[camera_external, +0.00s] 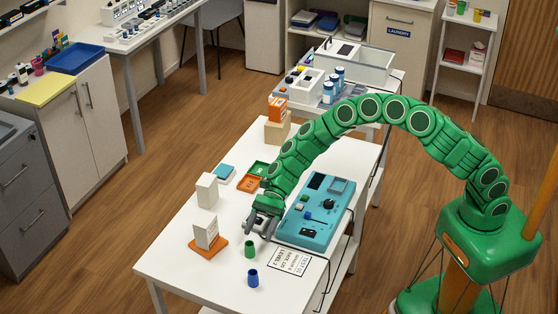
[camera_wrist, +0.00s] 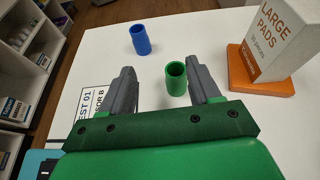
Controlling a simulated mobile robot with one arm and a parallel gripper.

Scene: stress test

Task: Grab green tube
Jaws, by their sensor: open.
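The green tube (camera_external: 250,249) stands upright on the white table near its front edge, and it also shows in the wrist view (camera_wrist: 176,78). My gripper (camera_external: 262,230) is open and low over the table, just beyond the tube in the external view. In the wrist view my gripper (camera_wrist: 165,85) has its two grey fingers spread. The green tube appears in the gap between them, closer to the right finger. I cannot tell whether it is fully between the fingertips or a little past them. Nothing is held.
A blue tube (camera_external: 253,278) stands close to the green one. A white box (camera_external: 206,233) on an orange base stands to the left. A teal device (camera_external: 311,219) lies to the right, beside a printed label sheet (camera_external: 296,262). The table's front left is clear.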

